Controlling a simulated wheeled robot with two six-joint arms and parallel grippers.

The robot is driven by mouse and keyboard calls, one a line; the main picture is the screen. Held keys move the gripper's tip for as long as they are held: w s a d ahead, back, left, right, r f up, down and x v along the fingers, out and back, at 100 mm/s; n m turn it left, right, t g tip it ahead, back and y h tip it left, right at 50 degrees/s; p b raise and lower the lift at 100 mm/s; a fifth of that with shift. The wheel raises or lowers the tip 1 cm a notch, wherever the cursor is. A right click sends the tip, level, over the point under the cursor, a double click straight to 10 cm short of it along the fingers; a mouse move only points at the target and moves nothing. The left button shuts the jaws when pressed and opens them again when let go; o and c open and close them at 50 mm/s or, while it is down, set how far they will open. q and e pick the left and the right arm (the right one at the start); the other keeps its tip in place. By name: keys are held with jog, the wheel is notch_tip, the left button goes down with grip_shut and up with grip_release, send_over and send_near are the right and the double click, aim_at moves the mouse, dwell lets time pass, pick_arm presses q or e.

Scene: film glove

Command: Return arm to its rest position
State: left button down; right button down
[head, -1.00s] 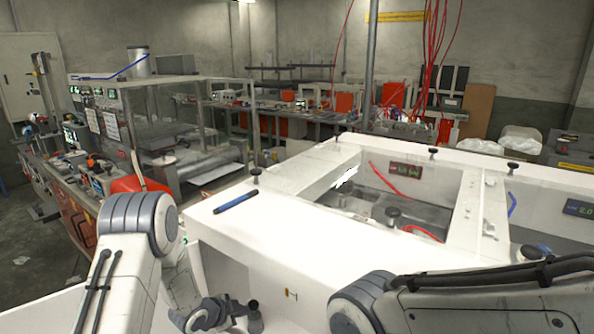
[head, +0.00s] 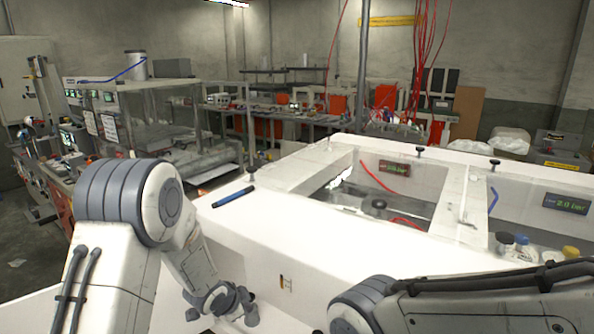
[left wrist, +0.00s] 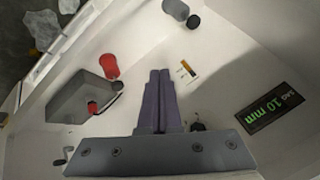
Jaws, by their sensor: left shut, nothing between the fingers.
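My left arm (head: 126,212) rises at the lower left of the head view, bent at a ringed joint. Its left gripper (head: 243,303) hangs low in front of the white machine's front panel (head: 262,262). In the left wrist view the two dark fingers of the left gripper (left wrist: 160,76) lie side by side, shut with nothing between them. They point towards a white surface with a small orange-marked label (left wrist: 186,72). My right arm (head: 470,300) shows at the lower right of the head view; its gripper is out of view.
A blue pen-like stick (head: 233,196) lies on the white machine top. Cluttered benches (head: 300,120) stand behind.

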pick_arm(q)
jog(key=s+d+r+n+g+y, duration=0.1)
jog(key=s+d+r+n, duration=0.15)
jog(key=s+r, duration=0.3)
jog(key=s+d+r+n+g, duration=0.1)
jog(key=s+d+r, duration=0.3)
jog(key=s, duration=0.3)
jog(key=s+d+r+n+g, duration=0.1)
jog(key=s+r+g, duration=0.1)
jog(key=s, duration=0.8)
jog(key=s+d+r+n+g, duration=0.1)
jog(key=s+r+g, duration=0.1)
jog(key=s, duration=0.9)
jog(key=shift+s+r+g, duration=0.15)
jog(key=shift+r+g, duration=0.25)
jog(key=shift+r, duration=0.25)
